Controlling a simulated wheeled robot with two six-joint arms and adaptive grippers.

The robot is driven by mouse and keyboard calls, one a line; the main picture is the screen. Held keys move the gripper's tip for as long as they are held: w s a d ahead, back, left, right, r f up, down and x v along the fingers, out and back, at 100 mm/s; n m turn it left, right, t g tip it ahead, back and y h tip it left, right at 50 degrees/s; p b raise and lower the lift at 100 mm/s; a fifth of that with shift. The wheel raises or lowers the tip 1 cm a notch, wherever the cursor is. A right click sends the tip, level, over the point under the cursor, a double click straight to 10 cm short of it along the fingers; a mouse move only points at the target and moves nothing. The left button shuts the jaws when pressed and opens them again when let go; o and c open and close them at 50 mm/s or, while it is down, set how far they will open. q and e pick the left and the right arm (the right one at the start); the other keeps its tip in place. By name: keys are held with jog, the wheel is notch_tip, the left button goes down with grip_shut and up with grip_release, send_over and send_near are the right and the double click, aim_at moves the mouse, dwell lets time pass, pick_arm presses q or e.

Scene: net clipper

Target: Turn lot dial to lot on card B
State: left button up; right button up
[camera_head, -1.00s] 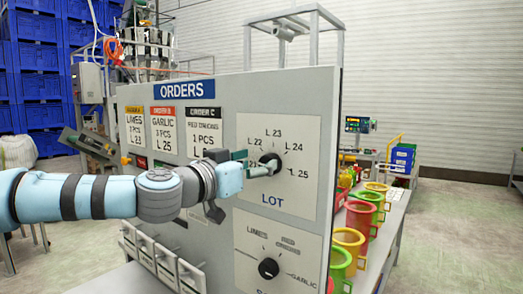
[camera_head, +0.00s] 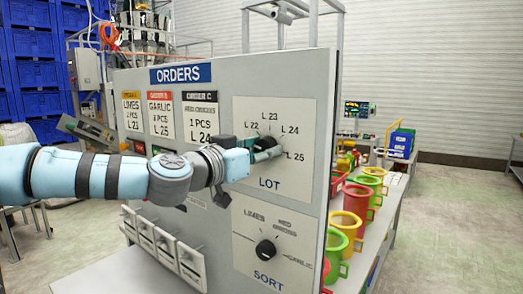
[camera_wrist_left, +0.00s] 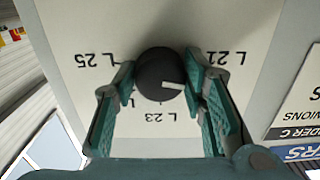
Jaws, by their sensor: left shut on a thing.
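The lot dial is a round black knob (camera_head: 268,143) on a white plate marked L 22 to L 25 in the head view. In the left wrist view the knob (camera_wrist_left: 160,72) appears upside down, with L 25 at left, L 23 below and L 21 at right. Its white mark points right and slightly down, between L 23 and L 21; L 22 is hidden behind a finger. My left gripper (camera_wrist_left: 160,88) is shut on the knob, one green finger on each side. Card B (camera_head: 160,113) has a red header and reads GARLIC, L 25. My right gripper is not in view.
The sort dial (camera_head: 265,252) is below the lot dial on the same grey panel (camera_head: 222,90). Card A (camera_head: 132,115) and card C (camera_head: 197,112) flank card B. Several coloured cups (camera_head: 350,225) stand on a bench behind the panel's right edge.

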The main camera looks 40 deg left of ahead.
pick_arm(q)
jog(key=shift+r, duration=0.15)
jog(key=m, duration=0.4)
jog(key=shift+a+m, duration=0.15)
jog(key=shift+m, duration=0.25)
jog(key=m, duration=0.4)
jog(key=shift+m, duration=0.3)
jog(key=m, duration=0.5)
jog(key=shift+m+b, duration=0.3)
jog(key=m, duration=0.4)
jog(key=shift+m+b, duration=0.3)
jog(key=shift+b, duration=0.1)
jog(key=m+b, duration=0.1)
jog(key=m, duration=0.4)
jog(key=shift+s+d+m+b, duration=0.1)
jog(key=shift+m+b, duration=0.35)
jog(key=shift+m, duration=3.3)
jog(key=shift+d+m+b, duration=0.1)
jog(key=shift+m+b, duration=0.3)
jog(key=shift+m, duration=3.35)
